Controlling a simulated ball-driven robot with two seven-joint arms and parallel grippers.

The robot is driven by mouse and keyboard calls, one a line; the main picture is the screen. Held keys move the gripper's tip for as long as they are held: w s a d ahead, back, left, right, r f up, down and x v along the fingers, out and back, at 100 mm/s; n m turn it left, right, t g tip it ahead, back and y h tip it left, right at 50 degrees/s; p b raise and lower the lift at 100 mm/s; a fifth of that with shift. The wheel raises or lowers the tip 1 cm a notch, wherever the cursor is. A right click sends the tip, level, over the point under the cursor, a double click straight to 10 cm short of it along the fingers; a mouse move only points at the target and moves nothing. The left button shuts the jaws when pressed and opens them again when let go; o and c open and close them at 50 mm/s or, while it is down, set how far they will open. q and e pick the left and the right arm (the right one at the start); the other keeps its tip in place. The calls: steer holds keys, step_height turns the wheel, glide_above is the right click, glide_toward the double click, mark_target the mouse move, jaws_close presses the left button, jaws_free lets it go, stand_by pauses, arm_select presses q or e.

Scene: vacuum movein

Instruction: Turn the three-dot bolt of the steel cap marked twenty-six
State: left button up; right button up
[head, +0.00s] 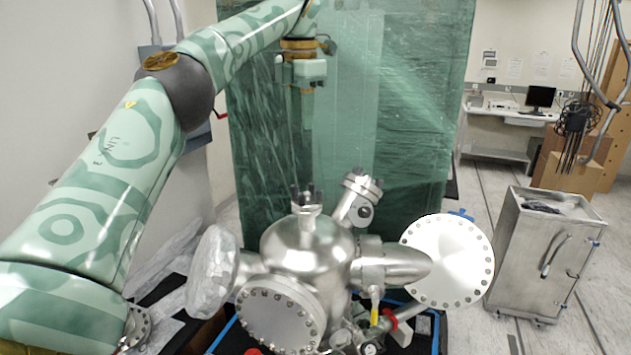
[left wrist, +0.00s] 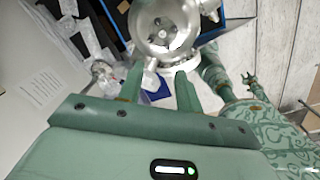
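The steel chamber (head: 305,255) stands low in the middle of the head view and carries several round steel caps. I cannot read any number or make out bolt dots. My left gripper (head: 307,105) hangs above and behind the chamber, fingers down, apart from it. In the left wrist view its two fingers (left wrist: 158,88) are spread and empty, with a round steel end (left wrist: 165,35) of the chamber beyond them.
A plastic-wrapped part (head: 212,270) sticks out at the chamber's left. A green sheeted screen (head: 400,110) stands behind. A steel cabinet (head: 545,255) and a desk with a monitor (head: 540,97) stand at right. The air above the chamber is mostly free.

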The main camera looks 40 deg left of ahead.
mark_target(301, 194)
arm_select(q)
steer(key=shift+g+h, duration=0.3)
steer(key=f, duration=1.1)
steer(key=s+f, duration=0.1)
steer(key=f, duration=0.4)
steer(key=shift+s+d+f, duration=0.1)
steer(key=shift+d+f, duration=0.1)
steer(key=shift+d, duration=0.15)
jaws_close()
